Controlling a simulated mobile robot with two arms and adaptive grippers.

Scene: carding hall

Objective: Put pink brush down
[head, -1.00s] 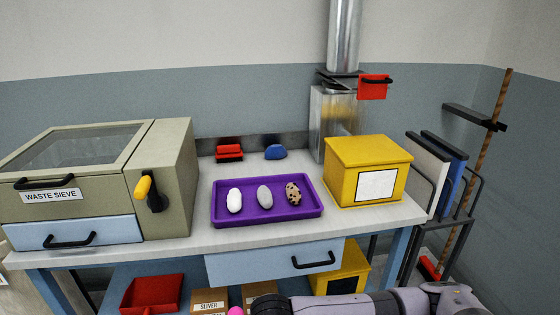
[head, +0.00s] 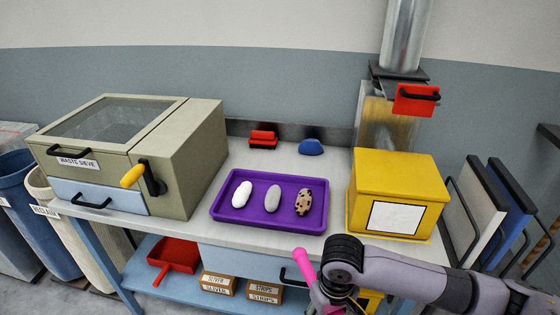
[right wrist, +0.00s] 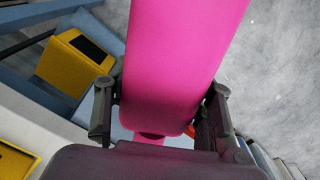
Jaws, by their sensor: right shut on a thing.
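The pink brush (head: 304,264) is held by my right gripper (head: 328,297) in the head view, low in front of the bench's front edge. Its rounded pink end points up and left, and its lower part is cut off by the frame. In the right wrist view the pink brush (right wrist: 185,55) fills the middle, with the fingers of my right gripper (right wrist: 158,118) shut on both sides of it. Its bristles cannot be made out. My left gripper is not in view.
A purple tray (head: 233,221) with three oval lumps lies on the bench (head: 180,228). A yellow box (head: 400,178) stands right of it, a waste sieve (head: 180,150) left. A red scoop (head: 175,253) sits below.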

